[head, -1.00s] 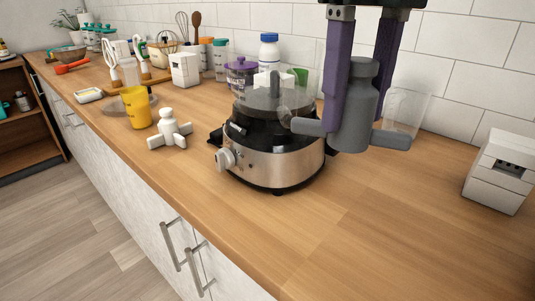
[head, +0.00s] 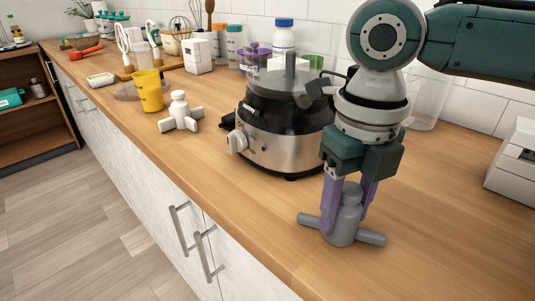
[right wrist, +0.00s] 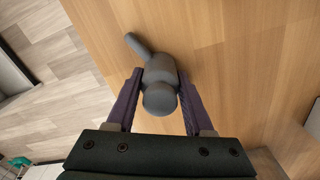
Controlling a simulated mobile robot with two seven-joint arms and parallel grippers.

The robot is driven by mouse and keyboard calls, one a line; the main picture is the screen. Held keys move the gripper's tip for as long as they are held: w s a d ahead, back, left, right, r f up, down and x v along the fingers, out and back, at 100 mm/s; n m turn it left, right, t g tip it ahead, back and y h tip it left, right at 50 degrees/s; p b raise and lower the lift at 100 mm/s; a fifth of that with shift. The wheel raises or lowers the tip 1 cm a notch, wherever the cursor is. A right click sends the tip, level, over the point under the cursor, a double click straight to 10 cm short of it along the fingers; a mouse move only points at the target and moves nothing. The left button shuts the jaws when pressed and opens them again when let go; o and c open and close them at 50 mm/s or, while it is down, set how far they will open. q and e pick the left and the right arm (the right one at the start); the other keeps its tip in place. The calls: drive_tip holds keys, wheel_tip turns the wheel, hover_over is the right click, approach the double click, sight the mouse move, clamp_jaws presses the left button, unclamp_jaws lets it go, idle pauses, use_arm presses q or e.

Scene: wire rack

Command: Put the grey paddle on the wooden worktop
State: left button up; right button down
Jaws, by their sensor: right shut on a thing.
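The grey paddle (head: 344,222) is upright at the front part of the wooden worktop (head: 262,215), in front of the food processor, with its arms spread low to both sides. Its base is at or very near the wood; I cannot tell if it touches. My right gripper (head: 346,205) points down with its purple fingers shut on the paddle's neck. In the right wrist view the paddle (right wrist: 160,72) sits between the two fingers, round knob toward the camera, over bare wood. My left gripper is not in view.
The food processor (head: 285,135) stands just behind the paddle. A white paddle-like part (head: 180,112) and a yellow cup (head: 149,91) stand to the left. A white box (head: 515,165) is at the right. The worktop's front edge is close; wood to the right is clear.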

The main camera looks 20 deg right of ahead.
drive_tip(key=shift+c, duration=1.4)
unclamp_jaws()
drive_tip(key=shift+f, duration=0.1)
